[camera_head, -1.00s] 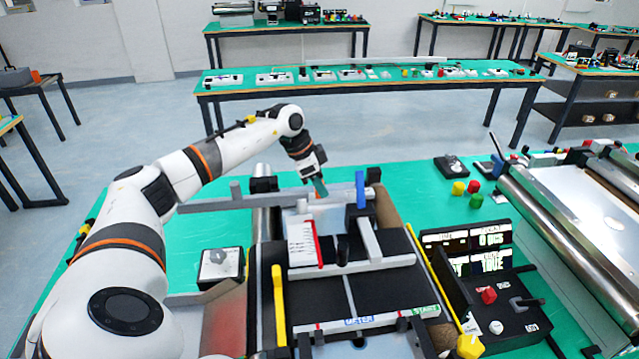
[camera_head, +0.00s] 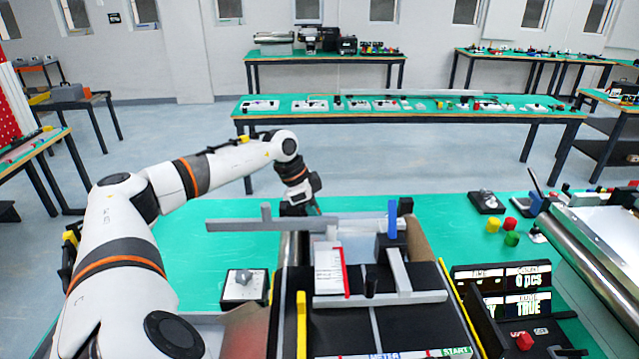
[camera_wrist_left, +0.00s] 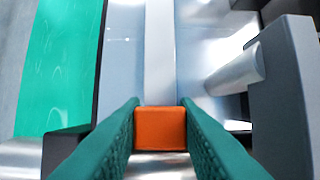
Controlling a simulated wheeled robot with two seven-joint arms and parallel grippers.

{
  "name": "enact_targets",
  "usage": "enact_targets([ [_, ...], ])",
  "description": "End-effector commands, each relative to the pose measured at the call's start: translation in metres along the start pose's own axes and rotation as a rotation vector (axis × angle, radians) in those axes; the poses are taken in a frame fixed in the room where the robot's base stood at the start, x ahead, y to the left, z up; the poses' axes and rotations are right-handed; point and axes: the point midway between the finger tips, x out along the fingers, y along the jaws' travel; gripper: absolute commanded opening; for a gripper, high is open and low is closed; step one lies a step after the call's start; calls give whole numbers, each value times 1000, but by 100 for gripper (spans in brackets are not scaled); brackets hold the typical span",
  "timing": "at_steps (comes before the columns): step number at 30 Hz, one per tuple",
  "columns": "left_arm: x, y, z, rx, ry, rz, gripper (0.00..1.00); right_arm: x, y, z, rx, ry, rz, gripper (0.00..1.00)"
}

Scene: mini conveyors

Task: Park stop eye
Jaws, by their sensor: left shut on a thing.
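My left gripper (camera_head: 314,209) is above the far end of the black conveyor, near a long grey bar (camera_head: 240,224). In the left wrist view its green fingertips (camera_wrist_left: 160,128) are shut on a small orange piece (camera_wrist_left: 160,129). A pale grey strip (camera_wrist_left: 160,50) runs away behind the orange piece; whether they are joined I cannot tell. I cannot tell for sure which part is the stop eye. A blue upright piece (camera_head: 392,219) stands right of the gripper beside a dark block. My right gripper is not in view.
A white card with a red edge (camera_head: 330,270) stands over the belt (camera_head: 345,325). A display panel (camera_head: 502,290) stands at right. Green table surface (camera_head: 205,240) is free at left.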

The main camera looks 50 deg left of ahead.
Motion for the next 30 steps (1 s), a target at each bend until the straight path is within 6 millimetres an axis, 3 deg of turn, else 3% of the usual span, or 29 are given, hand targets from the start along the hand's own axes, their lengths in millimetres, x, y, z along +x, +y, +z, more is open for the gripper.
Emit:
enact_targets([
  [1,-1,1,-2,-1,5,2,0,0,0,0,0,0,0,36],
  [2,-1,1,-2,-2,5,2,32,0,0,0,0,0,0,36],
  [5,-1,1,-2,-1,4,2,48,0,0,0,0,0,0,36],
  [17,-8,2,-1,-1,0,4,49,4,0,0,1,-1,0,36],
  [30,-94,1,-2,-2,-2,5,49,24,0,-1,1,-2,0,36],
])
